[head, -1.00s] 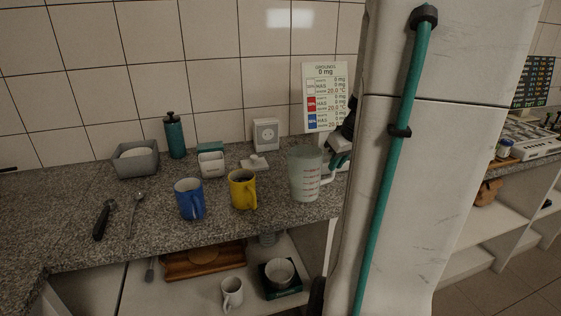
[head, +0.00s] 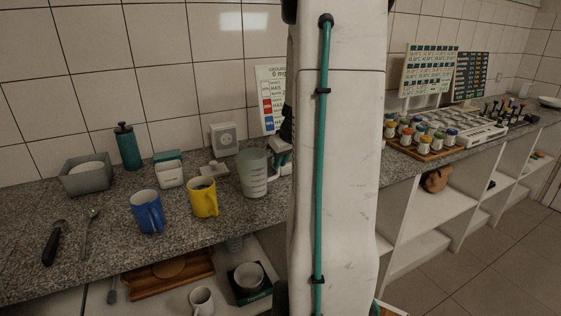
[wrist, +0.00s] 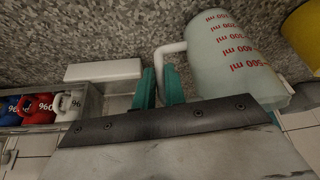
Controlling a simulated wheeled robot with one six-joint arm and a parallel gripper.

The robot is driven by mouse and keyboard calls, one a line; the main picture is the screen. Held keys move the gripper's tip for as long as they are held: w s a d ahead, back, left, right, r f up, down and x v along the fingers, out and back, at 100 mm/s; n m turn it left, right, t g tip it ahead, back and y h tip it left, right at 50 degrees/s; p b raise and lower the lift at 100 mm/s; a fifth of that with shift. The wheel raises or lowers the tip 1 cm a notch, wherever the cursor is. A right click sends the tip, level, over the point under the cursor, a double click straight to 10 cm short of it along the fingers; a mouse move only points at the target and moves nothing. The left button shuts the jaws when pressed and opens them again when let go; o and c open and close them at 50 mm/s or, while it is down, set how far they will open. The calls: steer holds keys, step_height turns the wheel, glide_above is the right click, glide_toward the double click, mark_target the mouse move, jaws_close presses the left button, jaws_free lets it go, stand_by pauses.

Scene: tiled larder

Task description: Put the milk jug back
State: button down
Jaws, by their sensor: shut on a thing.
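The milk jug (head: 254,176) is a pale translucent measuring jug with red markings, upright over the counter. It is right of the yellow mug (head: 203,199) in the head view. In the wrist view the jug (wrist: 232,62) fills the upper right, its white handle reaching toward my gripper (wrist: 160,82). The teal fingers are shut on that handle. In the head view my gripper (head: 281,150) is partly hidden by my arm. I cannot tell whether the jug's base touches the counter.
A blue mug (head: 147,212), a grey bin (head: 87,181) and a teal bottle (head: 128,148) stand to the left. A printed sign (head: 270,100) stands behind the jug. A spice tray (head: 424,151) is on the right counter. A shelf below holds a wooden tray (head: 168,276) and white mug (head: 201,301).

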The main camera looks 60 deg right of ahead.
steer(key=shift+f, duration=0.1)
steer(key=c, duration=1.5)
jaws_free()
steer(key=shift+o, duration=0.2)
steer(key=v, duration=1.2)
steer(key=w+a+r+n+g+y, duration=0.1)
steer(key=w+a, duration=0.1)
steer(key=a, duration=0.9)
steer(key=w+a+r+n+y, duration=0.1)
steer(key=a, duration=1)
steer(key=s+a+f+n+g, duration=0.1)
steer(key=s+a, duration=0.5)
steer(key=a, duration=0.3)
steer(key=s+a+f+n+g, duration=0.1)
steer(key=s+a+f, duration=0.1)
steer(key=s+a, duration=0.4)
steer(key=a, duration=0.3)
